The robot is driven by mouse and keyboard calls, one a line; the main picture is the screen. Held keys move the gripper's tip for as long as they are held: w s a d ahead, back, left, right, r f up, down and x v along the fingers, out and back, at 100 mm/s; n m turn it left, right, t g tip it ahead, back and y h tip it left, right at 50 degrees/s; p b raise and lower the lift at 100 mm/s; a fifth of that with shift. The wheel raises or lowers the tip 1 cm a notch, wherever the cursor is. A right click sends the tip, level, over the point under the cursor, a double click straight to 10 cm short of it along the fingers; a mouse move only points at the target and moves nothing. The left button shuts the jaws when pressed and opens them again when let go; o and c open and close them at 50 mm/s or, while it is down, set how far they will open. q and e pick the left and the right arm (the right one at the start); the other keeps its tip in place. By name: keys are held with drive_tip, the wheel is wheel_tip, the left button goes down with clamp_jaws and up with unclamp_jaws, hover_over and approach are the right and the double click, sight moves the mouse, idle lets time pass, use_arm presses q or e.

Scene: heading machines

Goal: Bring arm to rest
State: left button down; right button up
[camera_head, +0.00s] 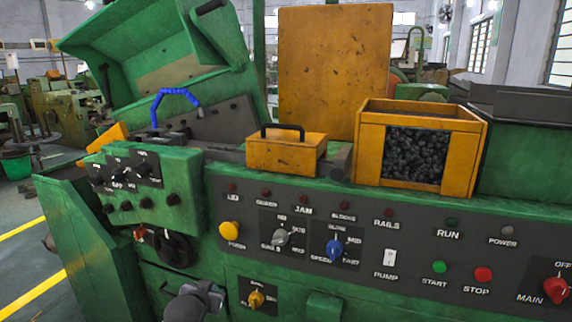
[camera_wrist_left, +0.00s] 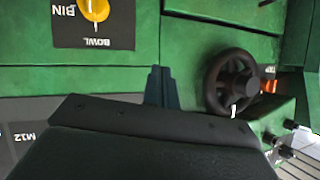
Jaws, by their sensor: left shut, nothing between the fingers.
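My left gripper (camera_head: 214,299) shows at the bottom of the head view, low in front of the green machine (camera_head: 200,215). In the left wrist view its dark fingers (camera_wrist_left: 160,88) are together with nothing between them. They are in front of a green panel, between the yellow bin/bowl knob (camera_wrist_left: 95,8) and a black handwheel (camera_wrist_left: 231,82). They look apart from both, though the exact gap is hard to tell. My right gripper is not in view.
The control panel has a yellow power button (camera_head: 229,229), a blue speed knob (camera_head: 334,248) and a red main switch (camera_head: 556,289). An orange bin of dark parts (camera_head: 370,150) and a yellow handled box (camera_head: 285,156) sit on top. Open floor (camera_head: 25,260) lies at left.

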use_arm(q)
drive_tip(key=s+d+f+g+p, duration=0.1)
drive_tip(key=s+d+f+g, duration=0.1)
drive_tip(key=s, duration=1.2)
drive_tip(key=s+d+f+g+p, duration=0.2)
drive_tip(key=s+f+g, duration=0.3)
drive_tip(key=s, duration=1)
drive_tip(key=s+d+f+g+h+p, duration=0.1)
drive_tip(key=s+d+f+g, duration=0.2)
drive_tip(key=s+f, duration=0.4)
drive_tip(key=s, duration=0.8)
drive_tip(key=shift+s+d+f+n+p, duration=0.15)
drive_tip(key=shift+d+f+n+p, duration=0.1)
drive_tip(key=shift+d+n+p, duration=0.1)
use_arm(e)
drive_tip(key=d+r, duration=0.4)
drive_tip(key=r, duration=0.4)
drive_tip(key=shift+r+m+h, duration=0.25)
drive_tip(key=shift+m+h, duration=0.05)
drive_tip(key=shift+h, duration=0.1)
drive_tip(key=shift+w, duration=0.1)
